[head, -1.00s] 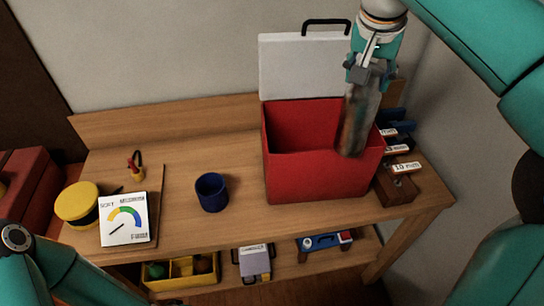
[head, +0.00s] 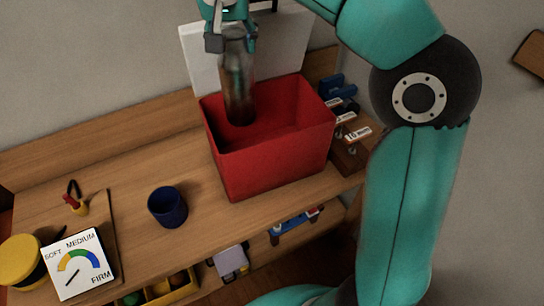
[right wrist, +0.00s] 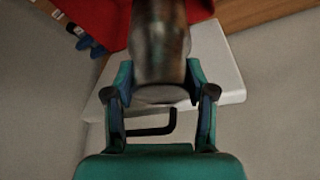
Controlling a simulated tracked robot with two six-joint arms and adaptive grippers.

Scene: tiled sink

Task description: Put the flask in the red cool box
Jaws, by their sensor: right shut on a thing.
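The flask (head: 238,82) is a dark, shiny, brownish-grey cylinder hanging roughly upright from my right gripper (head: 231,38). The right gripper is shut around its upper end; this grip also shows in the right wrist view (right wrist: 160,90), with a finger on each side of the flask (right wrist: 160,40). The red cool box (head: 275,165) stands open on the bench. The flask's lower end shows against the left part of the box's opening; how deep it reaches is hard to tell. My left gripper is out of view.
The white lid (head: 285,42) stands raised behind the box. Small labelled blocks (head: 352,135) sit at its right. A blue cup (head: 167,207), a dial card (head: 78,264) and a yellow-lidded tub (head: 20,258) are at the left. Bench top (head: 130,170) is clear behind the cup.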

